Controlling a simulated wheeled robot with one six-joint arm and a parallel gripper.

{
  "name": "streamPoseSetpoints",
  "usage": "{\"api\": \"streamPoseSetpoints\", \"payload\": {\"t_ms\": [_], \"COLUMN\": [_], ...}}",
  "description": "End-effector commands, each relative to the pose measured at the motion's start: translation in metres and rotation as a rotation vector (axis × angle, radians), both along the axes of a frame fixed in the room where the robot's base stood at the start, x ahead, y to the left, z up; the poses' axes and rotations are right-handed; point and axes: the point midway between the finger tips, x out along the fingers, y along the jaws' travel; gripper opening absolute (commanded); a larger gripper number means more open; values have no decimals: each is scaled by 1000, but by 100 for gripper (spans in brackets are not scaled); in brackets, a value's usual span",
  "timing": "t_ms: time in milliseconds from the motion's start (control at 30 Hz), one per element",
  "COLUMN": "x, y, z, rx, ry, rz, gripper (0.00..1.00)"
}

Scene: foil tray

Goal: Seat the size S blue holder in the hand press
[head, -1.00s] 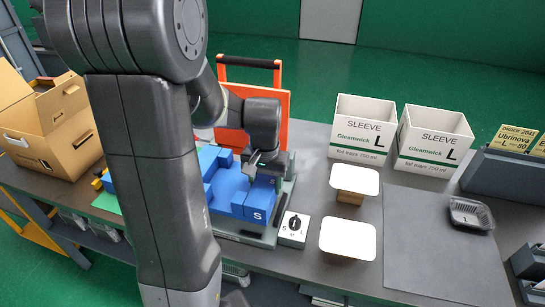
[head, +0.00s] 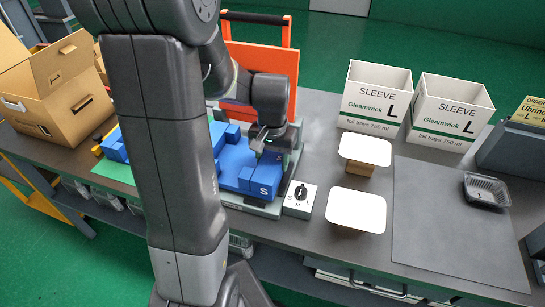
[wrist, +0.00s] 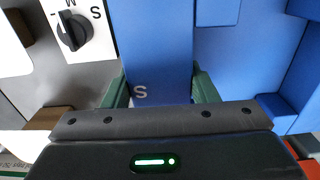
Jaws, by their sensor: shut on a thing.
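The size S blue holder (head: 264,182) is a block marked S, at the front right of the hand press base (head: 268,209). It also fills the middle of the wrist view (wrist: 158,45). My gripper (head: 268,148) reaches down onto it from behind. The green fingers (wrist: 160,88) stand on either side of the blue block, shut on it. The hand press has an upright orange panel (head: 262,70) with a black-topped handle behind my wrist. More blue parts (head: 236,158) lie left of the held block. I cannot tell whether the holder is fully down on the base.
A white size dial (head: 300,200) stands right of the press, close to the holder. Two white lids (head: 357,210) are on blocks further right. Two sleeve boxes (head: 376,97), a black foil tray (head: 486,190) and a grey mat (head: 445,230) lie beyond. A cardboard box (head: 65,85) is left.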

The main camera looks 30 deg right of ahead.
Motion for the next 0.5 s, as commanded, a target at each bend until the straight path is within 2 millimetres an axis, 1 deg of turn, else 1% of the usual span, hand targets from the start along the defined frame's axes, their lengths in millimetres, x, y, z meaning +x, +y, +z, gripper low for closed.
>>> {"api": "streamPoseSetpoints", "payload": {"t_ms": [33, 133, 467, 500], "x": [0, 0, 0, 0], "y": [0, 0, 0, 0], "z": [-6, -10, -12, -12], "rx": [-1, -1, -2, -2], "ry": [-1, -1, -1, -1], "rz": [0, 0, 0, 0], "gripper": [9, 9, 9, 57]}}
